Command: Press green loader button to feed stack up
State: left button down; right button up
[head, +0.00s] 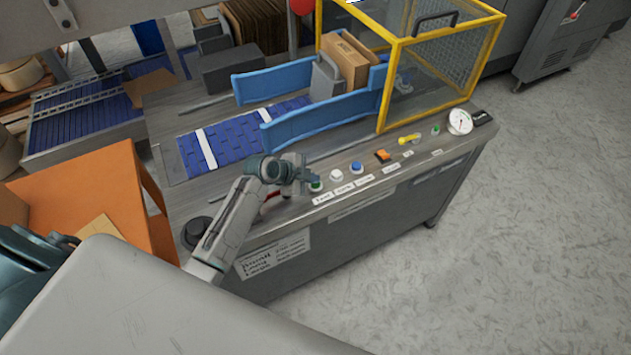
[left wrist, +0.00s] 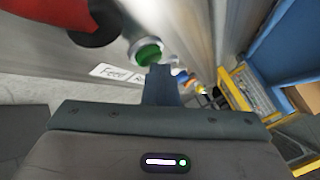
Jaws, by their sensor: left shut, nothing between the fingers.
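The green button (head: 316,187) sits at the left end of a row of controls on the machine's front ledge. It also shows in the left wrist view (left wrist: 148,53), domed, in a pale ring, beside a label (left wrist: 115,73) reading "Feed". My left gripper (head: 308,178) is shut and empty, right at the green button in the head view. In the left wrist view its fingertips (left wrist: 159,75) are just below the button; I cannot tell whether they touch it. Brown cartons (head: 346,62) stand between blue guides (head: 325,123) at the yellow cage. My right gripper is out of view.
White (head: 336,175) and blue (head: 357,168) buttons and an orange switch (head: 383,156) are to the right of the green button. A red part (left wrist: 65,14) is close to the left fingers. A yellow guard cage (head: 400,80) stands behind. Open floor (head: 540,230) lies to the right.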

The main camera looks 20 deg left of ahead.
aim_at(312, 185)
pick_arm(q)
jog(key=shift+r+p, duration=0.7)
jog(key=shift+r, duration=0.15)
jog(key=shift+r, duration=0.1)
notch_tip(312, 185, up, 5)
jog(key=p, duration=0.4)
dwell(0.7)
